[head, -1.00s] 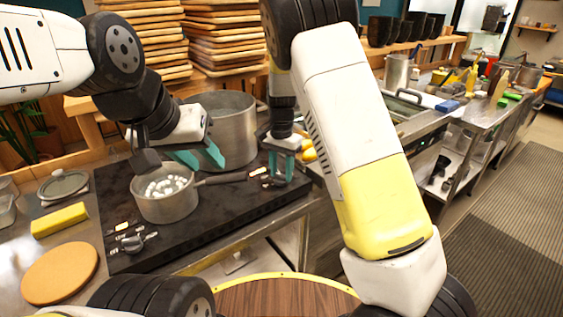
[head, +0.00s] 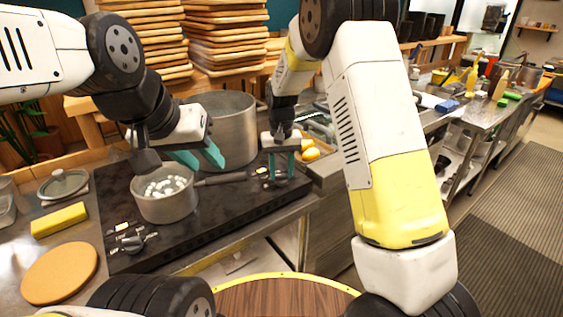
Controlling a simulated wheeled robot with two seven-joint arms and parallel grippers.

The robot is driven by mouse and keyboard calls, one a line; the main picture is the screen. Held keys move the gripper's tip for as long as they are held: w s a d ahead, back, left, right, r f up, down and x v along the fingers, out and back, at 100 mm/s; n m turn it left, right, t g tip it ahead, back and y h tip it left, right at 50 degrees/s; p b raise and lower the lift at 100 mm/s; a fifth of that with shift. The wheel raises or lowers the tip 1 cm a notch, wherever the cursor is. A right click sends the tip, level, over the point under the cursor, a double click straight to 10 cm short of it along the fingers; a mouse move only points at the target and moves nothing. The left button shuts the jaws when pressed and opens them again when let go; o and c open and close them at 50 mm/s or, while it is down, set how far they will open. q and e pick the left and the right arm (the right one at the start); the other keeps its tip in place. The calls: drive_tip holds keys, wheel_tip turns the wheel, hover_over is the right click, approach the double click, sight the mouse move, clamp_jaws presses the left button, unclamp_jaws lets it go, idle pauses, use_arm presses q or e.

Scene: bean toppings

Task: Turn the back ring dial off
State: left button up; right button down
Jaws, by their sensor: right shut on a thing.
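The black two-ring hob (head: 190,233) sits on the metal counter. The back ring dial (head: 268,180) is at its right front edge, mostly hidden by my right gripper (head: 279,177). That gripper points down with its teal fingers close together on the dial. The front ring dial (head: 133,243) shows at the hob's near left. My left gripper (head: 199,158) is open and empty, its teal fingers above the saucepan's far side and in front of the large pot.
A saucepan (head: 165,208) of white beans stands on the front ring, its dark handle reaching toward the back dial. A large grey pot (head: 237,132) stands behind. A yellow sponge (head: 59,220) and round board (head: 60,273) lie left.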

sight(281, 174)
drive_tip(key=shift+n, duration=0.6)
drive_tip(key=c, duration=0.9)
unclamp_jaws()
drive_tip(key=shift+r, duration=0.1)
wheel_tip(281, 174, up, 8)
drive_tip(key=shift+f, duration=0.25)
drive_tip(key=shift+r, duration=0.1)
